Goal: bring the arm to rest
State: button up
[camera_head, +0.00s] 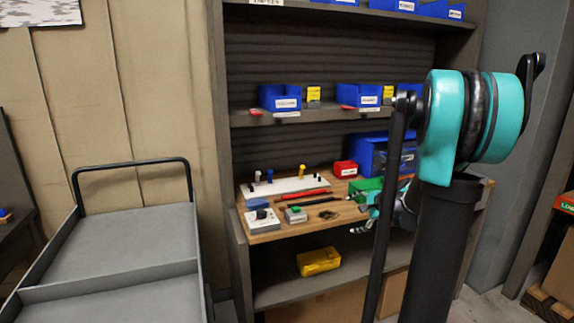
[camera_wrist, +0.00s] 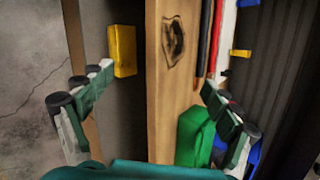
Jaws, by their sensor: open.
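My gripper (camera_wrist: 157,78) is open, its two green and grey fingers spread wide with nothing between them in the wrist view. In the head view my gripper (camera_head: 366,222) shows at the front right of the wooden worktop (camera_head: 283,233), partly hidden by my own dark arm link. My teal and black arm stands at the right of that view. Beneath the fingers in the wrist view run the worktop edge (camera_wrist: 165,120) and a dark knot in the wood. A green bin (camera_wrist: 195,137) lies close to the right finger; I cannot tell whether they touch.
A yellow bin (camera_head: 318,261) sits on the lower shelf below the worktop. Tools, a white rack (camera_head: 285,188), a red bin (camera_head: 345,169) and a large blue bin (camera_head: 371,155) crowd the worktop. Blue bins line the upper shelf (camera_head: 318,116). A grey cart (camera_head: 120,215) stands left.

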jog(key=s+a+f+n+g+h, duration=0.1)
jog(key=s+f+n+h, duration=0.1)
jog(key=s+n, duration=0.3)
jog(key=s+a+f+n+g+h, duration=0.1)
jog(key=s+f+n, duration=0.4)
jog(key=s, duration=0.9)
jog(key=s+a+f+n+g+h, duration=0.1)
jog(key=s+n, duration=0.4)
jog(key=s, duration=0.5)
notch_tip(320, 180, down, 3)
jog(key=shift+s+a+r+g+h, duration=0.1)
jog(key=shift+s+a+g+h, duration=0.25)
jog(key=shift+a+h, duration=0.5)
jog(key=shift+w+d, duration=0.1)
jog(key=shift+w, duration=0.05)
